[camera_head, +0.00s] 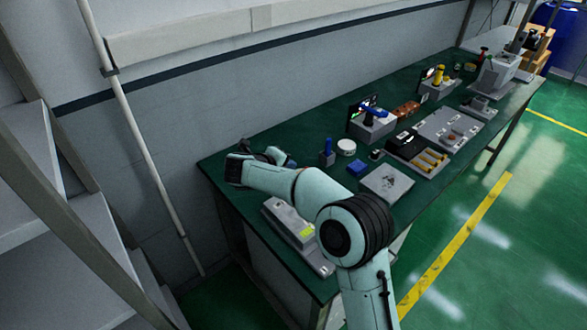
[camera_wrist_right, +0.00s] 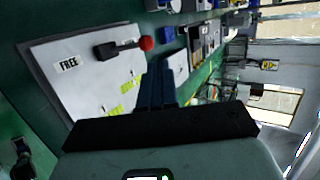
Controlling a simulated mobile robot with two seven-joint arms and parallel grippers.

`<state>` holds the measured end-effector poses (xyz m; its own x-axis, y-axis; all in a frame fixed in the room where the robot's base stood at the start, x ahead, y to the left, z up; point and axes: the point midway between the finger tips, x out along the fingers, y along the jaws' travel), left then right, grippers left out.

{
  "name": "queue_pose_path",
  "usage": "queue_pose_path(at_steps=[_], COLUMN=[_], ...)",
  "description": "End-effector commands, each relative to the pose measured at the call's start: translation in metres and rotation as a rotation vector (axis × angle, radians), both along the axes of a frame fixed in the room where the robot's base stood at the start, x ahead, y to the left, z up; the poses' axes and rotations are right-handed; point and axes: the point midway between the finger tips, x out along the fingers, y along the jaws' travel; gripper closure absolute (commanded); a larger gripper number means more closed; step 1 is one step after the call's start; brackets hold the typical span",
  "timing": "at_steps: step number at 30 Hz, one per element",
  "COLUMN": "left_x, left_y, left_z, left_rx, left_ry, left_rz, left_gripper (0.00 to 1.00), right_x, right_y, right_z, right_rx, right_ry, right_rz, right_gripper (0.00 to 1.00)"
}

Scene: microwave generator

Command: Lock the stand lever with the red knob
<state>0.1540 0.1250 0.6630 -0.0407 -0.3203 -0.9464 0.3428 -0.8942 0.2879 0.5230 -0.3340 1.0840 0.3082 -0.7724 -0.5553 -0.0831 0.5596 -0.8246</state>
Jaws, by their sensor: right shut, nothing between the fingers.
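The stand shows in the right wrist view as a pale panel (camera_wrist_right: 85,75) with a "FREE" label (camera_wrist_right: 67,64) and yellow-green labels. A black lever (camera_wrist_right: 112,49) with a red knob (camera_wrist_right: 147,43) lies on it, the knob end pointing right, away from the label. My right gripper (camera_wrist_right: 158,68) is shut and empty, its dark blue fingers appearing just below and right of the knob; I cannot tell whether they touch it. In the head view my right arm crosses the bench's near end, with the gripper (camera_head: 279,156) at its far side. The lever cannot be made out there. My left gripper is out of view.
The green bench (camera_head: 225,190) runs away to the upper right. A grey unit with a yellow-green label (camera_head: 306,231) sits beside my arm. A blue block (camera_head: 357,167), a white roll (camera_head: 346,147) and a flat grey plate (camera_head: 387,183) stand to the right. A wall lies behind.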

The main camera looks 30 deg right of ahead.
Motion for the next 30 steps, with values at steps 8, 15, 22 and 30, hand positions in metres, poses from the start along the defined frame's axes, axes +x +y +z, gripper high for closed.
queue_pose_path(at_steps=[8,15,22,30], left_x=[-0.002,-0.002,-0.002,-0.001], left_y=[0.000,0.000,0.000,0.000], left_z=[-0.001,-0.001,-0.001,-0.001], left_rx=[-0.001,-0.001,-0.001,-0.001], left_ry=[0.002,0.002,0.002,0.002], left_rz=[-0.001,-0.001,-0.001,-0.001], left_gripper=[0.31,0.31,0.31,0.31], right_x=[-0.012,-0.014,-0.014,-0.014], right_y=[0.027,0.032,0.032,0.032], right_z=[0.030,0.035,0.034,0.034], right_rx=[0.000,0.001,0.001,0.001], right_ry=[-0.001,-0.001,-0.001,-0.001], right_rz=[0.002,0.000,0.000,0.000], right_gripper=[1.00,1.00,1.00,1.00])
